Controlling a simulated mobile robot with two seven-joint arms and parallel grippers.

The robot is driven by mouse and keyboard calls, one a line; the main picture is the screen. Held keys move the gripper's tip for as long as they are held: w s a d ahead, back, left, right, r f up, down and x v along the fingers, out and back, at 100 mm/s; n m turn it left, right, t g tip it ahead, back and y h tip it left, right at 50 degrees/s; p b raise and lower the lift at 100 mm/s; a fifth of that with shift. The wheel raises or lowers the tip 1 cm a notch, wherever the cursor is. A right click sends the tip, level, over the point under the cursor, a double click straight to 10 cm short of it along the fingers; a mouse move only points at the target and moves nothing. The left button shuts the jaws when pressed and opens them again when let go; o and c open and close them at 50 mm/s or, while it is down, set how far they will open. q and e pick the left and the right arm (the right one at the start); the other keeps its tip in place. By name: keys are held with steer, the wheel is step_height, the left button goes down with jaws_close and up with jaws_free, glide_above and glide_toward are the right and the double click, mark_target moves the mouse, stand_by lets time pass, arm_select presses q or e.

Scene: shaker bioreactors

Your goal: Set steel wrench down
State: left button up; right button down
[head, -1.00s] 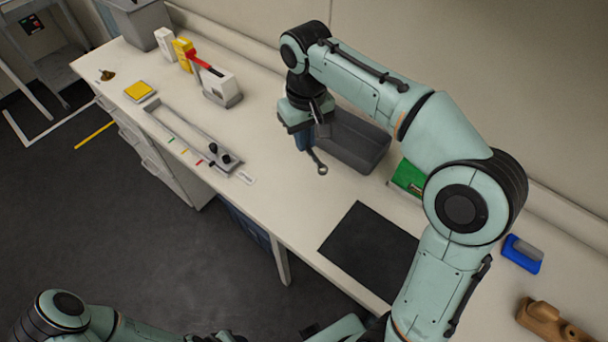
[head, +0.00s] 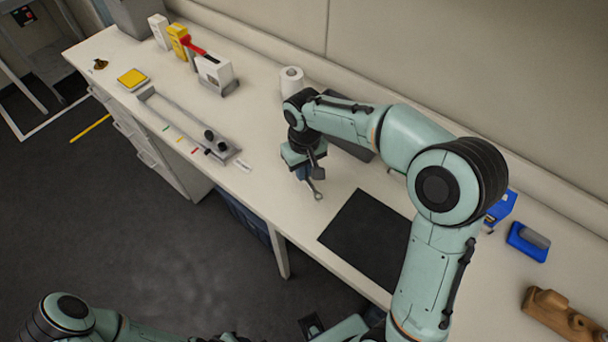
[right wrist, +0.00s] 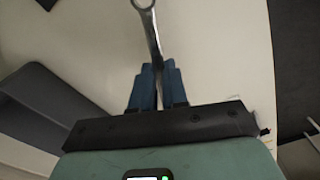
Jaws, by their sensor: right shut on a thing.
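The steel wrench (head: 316,190) hangs from my right gripper (head: 304,174), its ring end pointing down toward the bench top (head: 270,205). In the right wrist view the wrench (right wrist: 151,35) runs up between the two blue fingers of my right gripper (right wrist: 158,85), which are shut on its shaft. I cannot tell whether the ring end touches the bench. A black mat (head: 368,238) lies on the bench to the right of the wrench. My left gripper does not show clearly; only part of my left arm is at the bottom left.
A grey bin (head: 352,147) stands behind my right gripper, partly hidden by the arm; its wall also shows in the right wrist view (right wrist: 45,100). A metal rail fixture (head: 190,125) lies to the left. A paper roll (head: 291,82) stands behind. Bench around the wrench is clear.

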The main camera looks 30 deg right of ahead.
steer(key=shift+f, duration=1.3)
steer(key=shift+f, duration=0.25)
steer(key=c, duration=1.1)
jaws_free()
steer(key=shift+c, duration=0.2)
steer(key=shift+r, duration=0.15)
